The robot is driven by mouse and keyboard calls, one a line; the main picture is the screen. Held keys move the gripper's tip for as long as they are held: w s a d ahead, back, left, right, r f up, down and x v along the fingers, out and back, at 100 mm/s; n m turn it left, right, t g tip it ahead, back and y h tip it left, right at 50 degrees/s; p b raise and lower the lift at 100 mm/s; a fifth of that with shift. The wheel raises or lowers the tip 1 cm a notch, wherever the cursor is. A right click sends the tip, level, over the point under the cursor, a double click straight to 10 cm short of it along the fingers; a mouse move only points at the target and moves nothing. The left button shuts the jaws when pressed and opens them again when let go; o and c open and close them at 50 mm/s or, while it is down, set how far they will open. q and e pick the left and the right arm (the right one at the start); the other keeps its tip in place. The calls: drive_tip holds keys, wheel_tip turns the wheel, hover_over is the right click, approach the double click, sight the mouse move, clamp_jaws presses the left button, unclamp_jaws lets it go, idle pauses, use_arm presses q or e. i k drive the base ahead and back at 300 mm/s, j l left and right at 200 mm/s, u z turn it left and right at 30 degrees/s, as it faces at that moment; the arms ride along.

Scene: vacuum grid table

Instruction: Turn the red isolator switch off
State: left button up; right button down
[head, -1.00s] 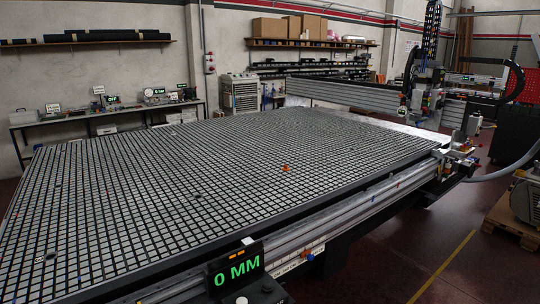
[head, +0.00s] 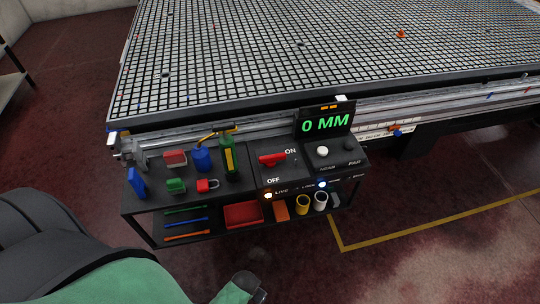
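The red isolator switch (head: 271,160) sits on a dark panel (head: 259,172) at the front edge of the grid table. Its handle lies roughly sideways, with its right end near the ON label (head: 290,152). No gripper fingers show. Green and dark parts at the bottom left look like mine, and they are apart from the switch.
Left of the switch are a green-yellow tool (head: 229,157), a blue bottle (head: 202,158) and a red padlock (head: 208,185). A lower shelf holds a red tray (head: 243,215). Floor in front is clear.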

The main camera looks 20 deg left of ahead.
sight(269, 161)
drive_tip(key=u, duration=0.9)
drive_tip(key=i+l+u, duration=0.2)
drive_tip(key=i, duration=0.3)
drive_tip(key=i+z, duration=0.25)
drive_tip(key=z, duration=0.15)
drive_tip(key=k, duration=0.35)
drive_tip(key=j, duration=0.2)
drive_tip(key=k+z, duration=0.05)
